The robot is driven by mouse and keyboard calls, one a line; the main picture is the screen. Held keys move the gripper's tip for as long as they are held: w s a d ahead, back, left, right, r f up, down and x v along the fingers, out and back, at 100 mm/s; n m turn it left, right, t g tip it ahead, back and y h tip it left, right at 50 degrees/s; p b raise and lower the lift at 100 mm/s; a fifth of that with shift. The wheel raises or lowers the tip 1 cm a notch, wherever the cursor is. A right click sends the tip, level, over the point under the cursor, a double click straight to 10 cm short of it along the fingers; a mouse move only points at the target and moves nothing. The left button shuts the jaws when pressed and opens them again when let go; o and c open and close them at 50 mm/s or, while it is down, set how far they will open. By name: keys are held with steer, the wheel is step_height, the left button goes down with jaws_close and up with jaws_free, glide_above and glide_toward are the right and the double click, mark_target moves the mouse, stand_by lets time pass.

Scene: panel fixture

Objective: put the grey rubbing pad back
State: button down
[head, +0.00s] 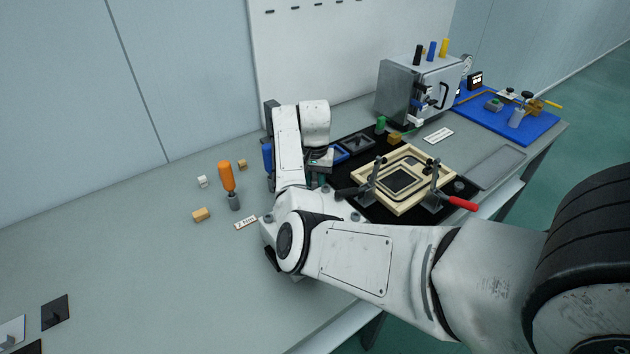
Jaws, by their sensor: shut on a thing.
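My gripper (318,164) points down over the left end of the black mat (382,208), beside a blue-rimmed tray (341,154). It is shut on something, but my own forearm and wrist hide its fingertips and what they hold. I cannot make out the grey rubbing pad for certain anywhere in the head view. A pale wooden frame (437,170) with a dark panel (398,181) inside lies on the mat, with clamps at its sides. A dark square tray (357,143) lies behind the frame.
An orange-handled tool (227,177) stands upright on the left, near small blocks (201,214). A grey metal cabinet (405,92) stands at the back. A red clamp handle (462,203) juts out at the front. The left bench top (130,240) is mostly clear.

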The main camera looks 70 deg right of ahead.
mark_target(315, 180)
steer(key=shift+f, duration=0.15)
steer(key=c, duration=0.8)
jaws_free()
steer(key=shift+c, duration=0.2)
step_height(315, 180, up, 12)
steer(key=shift+r, duration=0.2)
